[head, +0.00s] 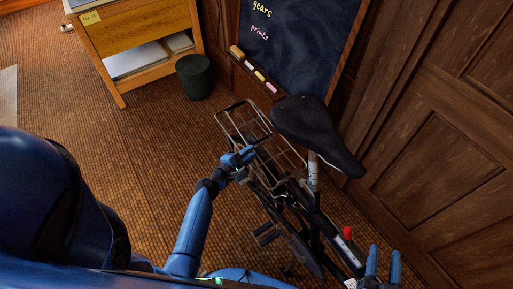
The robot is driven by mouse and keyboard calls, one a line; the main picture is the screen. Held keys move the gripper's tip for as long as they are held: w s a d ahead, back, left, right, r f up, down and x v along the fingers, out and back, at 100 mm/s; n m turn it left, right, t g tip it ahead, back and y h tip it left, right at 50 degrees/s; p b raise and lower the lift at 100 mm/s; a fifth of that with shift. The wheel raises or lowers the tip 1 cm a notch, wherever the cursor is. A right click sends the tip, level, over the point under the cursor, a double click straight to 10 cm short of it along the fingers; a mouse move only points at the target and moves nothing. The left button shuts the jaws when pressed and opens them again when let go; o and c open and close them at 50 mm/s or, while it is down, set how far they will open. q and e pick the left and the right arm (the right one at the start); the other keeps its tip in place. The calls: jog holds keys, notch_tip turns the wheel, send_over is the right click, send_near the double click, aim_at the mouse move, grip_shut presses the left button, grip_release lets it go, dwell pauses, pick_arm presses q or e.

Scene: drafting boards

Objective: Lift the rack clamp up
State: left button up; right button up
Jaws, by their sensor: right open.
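A bicycle with a black saddle (308,127) stands beside the wall panels, with a metal wire rear rack (240,117) behind the saddle. The rack clamp is thin metalwork on this rack, and I cannot clearly tell its bars from the rack's own or see whether it is raised. My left gripper (240,160) is at the rack's left side, over its near part. It looks very close to the bars, but contact and the gap between its fingers are unclear. My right gripper (383,265) is open at the lower right, near the bicycle's front part, away from the rack.
A dark waste bin (194,77) stands beyond the rack, next to a wooden cabinet (137,29) with papers on its shelf. A blackboard (300,45) with a chalk ledge stands behind the saddle. Wooden panelling (440,190) closes off the right. The carpet (130,150) left of the bicycle is clear.

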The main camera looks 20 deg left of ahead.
pick_arm(q)
jog(key=shift+x, duration=2.35)
jog(key=shift+s, duration=0.1)
grip_shut()
